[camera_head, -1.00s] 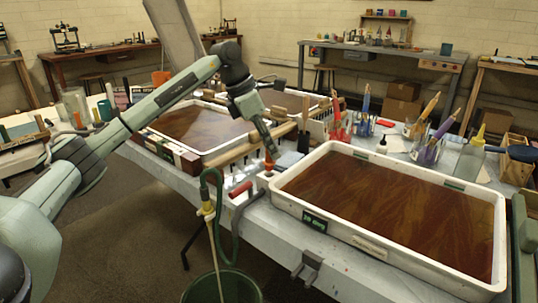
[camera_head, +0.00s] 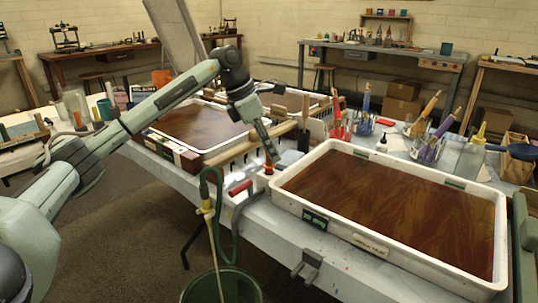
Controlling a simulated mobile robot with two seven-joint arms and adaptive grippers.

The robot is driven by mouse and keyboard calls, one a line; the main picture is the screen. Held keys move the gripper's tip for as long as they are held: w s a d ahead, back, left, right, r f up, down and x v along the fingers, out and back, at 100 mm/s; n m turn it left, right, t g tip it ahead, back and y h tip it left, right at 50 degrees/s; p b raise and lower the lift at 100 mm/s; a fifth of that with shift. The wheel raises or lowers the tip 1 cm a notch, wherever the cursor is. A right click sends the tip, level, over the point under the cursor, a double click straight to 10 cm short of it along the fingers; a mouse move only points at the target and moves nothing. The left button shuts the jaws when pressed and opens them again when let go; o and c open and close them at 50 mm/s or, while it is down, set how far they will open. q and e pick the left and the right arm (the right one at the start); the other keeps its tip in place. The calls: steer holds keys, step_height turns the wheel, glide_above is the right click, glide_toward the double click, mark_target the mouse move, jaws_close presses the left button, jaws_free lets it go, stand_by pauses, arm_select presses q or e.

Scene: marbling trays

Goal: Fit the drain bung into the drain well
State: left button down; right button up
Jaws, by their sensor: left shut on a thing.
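My left gripper (camera_head: 271,156) reaches down over the near left corner of the front marbling tray (camera_head: 290,207). It is shut on the drain bung (camera_head: 268,168), a small orange-red piece showing just below the fingertips. The bung is at the top of the drain well (camera_head: 265,180), a small pale block beside the tray's left corner. The bung's lower end is not clear, so I cannot tell whether it is inside the well or just over it. My right gripper is not in view.
A green bucket (camera_head: 222,287) stands below. Jars with brushes and combs (camera_head: 341,128) stand behind the tray. A second tray (camera_head: 205,130) lies behind left.

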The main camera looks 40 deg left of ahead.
arm_select(q)
steer(key=shift+f+b, duration=0.5)
steer(key=shift+f, duration=0.5)
steer(key=c, duration=1.4)
jaws_free()
steer(key=v, duration=1.2)
steer(key=shift+s, duration=0.1)
